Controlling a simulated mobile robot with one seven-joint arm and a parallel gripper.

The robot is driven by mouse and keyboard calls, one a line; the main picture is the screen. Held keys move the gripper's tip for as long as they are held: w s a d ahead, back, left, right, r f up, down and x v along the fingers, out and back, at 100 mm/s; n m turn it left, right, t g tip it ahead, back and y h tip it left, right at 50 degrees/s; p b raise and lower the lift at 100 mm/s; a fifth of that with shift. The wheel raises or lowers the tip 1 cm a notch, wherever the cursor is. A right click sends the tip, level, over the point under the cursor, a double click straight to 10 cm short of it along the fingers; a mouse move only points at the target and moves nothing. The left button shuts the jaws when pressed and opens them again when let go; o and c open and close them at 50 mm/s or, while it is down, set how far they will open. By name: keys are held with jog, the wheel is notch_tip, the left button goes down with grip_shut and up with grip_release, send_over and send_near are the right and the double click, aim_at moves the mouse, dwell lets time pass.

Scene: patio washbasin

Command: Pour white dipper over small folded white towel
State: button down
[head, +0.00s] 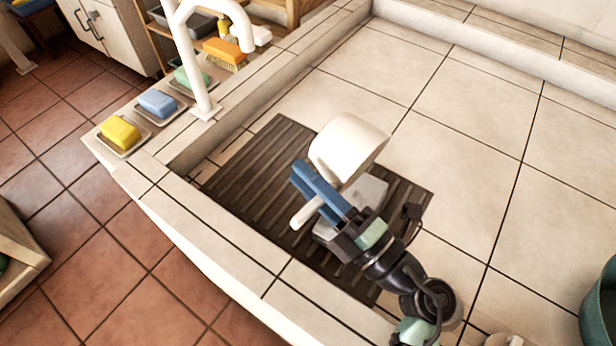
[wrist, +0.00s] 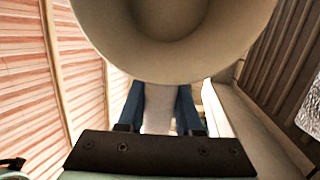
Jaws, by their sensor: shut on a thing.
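The white dipper (head: 342,146) is held above the dark slatted mat, its cup tilted well over onto its side. My gripper (head: 309,181) has its blue fingers shut on the dipper's handle (head: 304,214). In the wrist view the handle (wrist: 158,108) lies between the two fingers, and the cup (wrist: 170,50) fills the top of the picture. The small folded white towel (head: 368,192) lies on the mat below the dipper and gripper, partly hidden by them. I cannot tell whether anything is in the cup or flowing out.
The slatted mat (head: 245,180) lies on the tiled basin floor. A white tap (head: 196,70) stands on the left ledge beside yellow (head: 120,132), blue (head: 157,103) and green soaps and an orange brush (head: 224,52). A teal bucket (head: 599,310) is at lower right. Tiles at right are clear.

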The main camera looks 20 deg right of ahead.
dwell(0.3)
notch_tip(320, 180, up, 4)
jog(key=g+p, duration=0.2)
jog(key=p, duration=0.5)
jog(key=g+h+p, duration=0.1)
jog(key=g+p, duration=0.1)
jog(key=p, duration=0.6)
jog(key=g+h+p, duration=0.1)
jog(key=g+p, duration=0.1)
jog(key=p, duration=0.5)
jog(key=shift+f, duration=0.25)
jog(key=shift+f+p, duration=0.1)
jog(key=shift+p, duration=0.2)
jog(key=shift+g+h+p, duration=0.3)
notch_tip(320, 180, up, 3)
jog(key=g+h+p, duration=0.2)
jog(key=g+p, duration=0.4)
jog(key=p, duration=1.2)
jog(key=shift+f+p, duration=0.15)
jog(key=shift+p, duration=0.25)
